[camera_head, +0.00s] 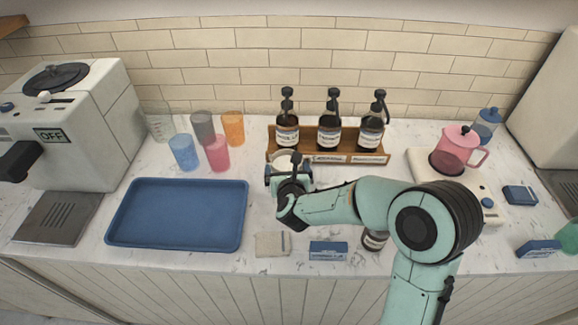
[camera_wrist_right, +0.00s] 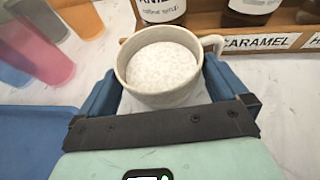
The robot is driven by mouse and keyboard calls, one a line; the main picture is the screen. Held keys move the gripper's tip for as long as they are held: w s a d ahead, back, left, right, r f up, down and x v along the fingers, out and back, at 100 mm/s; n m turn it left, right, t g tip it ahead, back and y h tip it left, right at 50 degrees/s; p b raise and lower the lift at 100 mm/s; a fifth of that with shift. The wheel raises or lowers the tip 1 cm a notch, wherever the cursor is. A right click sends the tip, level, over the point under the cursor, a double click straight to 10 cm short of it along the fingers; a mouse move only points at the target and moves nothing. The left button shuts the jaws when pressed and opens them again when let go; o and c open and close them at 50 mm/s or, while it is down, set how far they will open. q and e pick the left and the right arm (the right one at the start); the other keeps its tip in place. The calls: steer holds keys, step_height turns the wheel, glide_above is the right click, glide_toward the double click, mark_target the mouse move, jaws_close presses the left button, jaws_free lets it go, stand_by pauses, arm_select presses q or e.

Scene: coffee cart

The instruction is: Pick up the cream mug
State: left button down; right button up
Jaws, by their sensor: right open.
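The cream mug (camera_wrist_right: 158,88) is between the two blue fingers of my right gripper (camera_wrist_right: 158,95) in the right wrist view. It is speckled, upright, and its handle points right. The fingers are open, one on each side of the mug; I cannot tell whether they touch it. In the head view, my right gripper (camera_head: 288,178) is in front of the syrup rack, and the mug (camera_head: 284,162) is mostly hidden behind the gripper. My left gripper is not in view.
A wooden rack (camera_head: 362,158) with dark syrup bottles stands just behind the mug. Several colored cups (camera_head: 217,153) are at the back left, near a blue tray (camera_head: 178,243). A pink pitcher (camera_head: 453,150) stands on the right. A cloth (camera_head: 272,244) and small box (camera_head: 327,250) lie in front.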

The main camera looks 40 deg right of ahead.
steer(key=shift+w+d+f, duration=0.1)
steer(key=shift+w, duration=0.05)
steer(key=c, duration=1.1)
